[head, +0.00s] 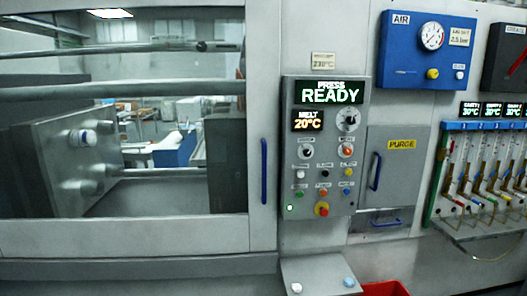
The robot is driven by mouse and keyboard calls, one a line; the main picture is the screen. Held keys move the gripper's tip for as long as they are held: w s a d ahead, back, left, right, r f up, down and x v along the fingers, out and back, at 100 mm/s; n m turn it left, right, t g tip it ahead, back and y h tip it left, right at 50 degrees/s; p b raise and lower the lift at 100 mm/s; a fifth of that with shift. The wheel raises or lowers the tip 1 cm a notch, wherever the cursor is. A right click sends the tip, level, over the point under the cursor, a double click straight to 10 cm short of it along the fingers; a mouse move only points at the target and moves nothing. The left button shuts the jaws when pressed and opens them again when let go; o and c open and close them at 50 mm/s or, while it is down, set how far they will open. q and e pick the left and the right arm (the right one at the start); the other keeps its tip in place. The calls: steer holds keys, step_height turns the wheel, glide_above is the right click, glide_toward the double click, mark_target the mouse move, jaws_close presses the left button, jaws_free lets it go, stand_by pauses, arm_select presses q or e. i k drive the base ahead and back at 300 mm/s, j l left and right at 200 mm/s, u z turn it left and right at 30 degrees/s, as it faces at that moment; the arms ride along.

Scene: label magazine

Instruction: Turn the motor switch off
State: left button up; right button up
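The grey control panel (325,203) stands right of the large window in the head view. Its upper display (329,93) reads "PRESS READY" and a smaller one (308,121) reads "MELT 20°C". Below are two rotary switches side by side, a dark left one (306,152) and an orange-red right one (347,150). Their small labels are too blurred to read surely, so I cannot tell which is the motor switch or how it is set. A larger dial (348,120) sits above the right one. Neither of my grippers is in view.
Several coloured buttons and a red emergency knob (322,209) sit low on the panel. A blue handle (264,170) stands to its left, a purge door (391,170) to its right. A grey ledge (319,277) and red bin (386,288) are below.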

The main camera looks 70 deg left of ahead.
mark_target(306, 153)
steer(key=u, duration=1.85)
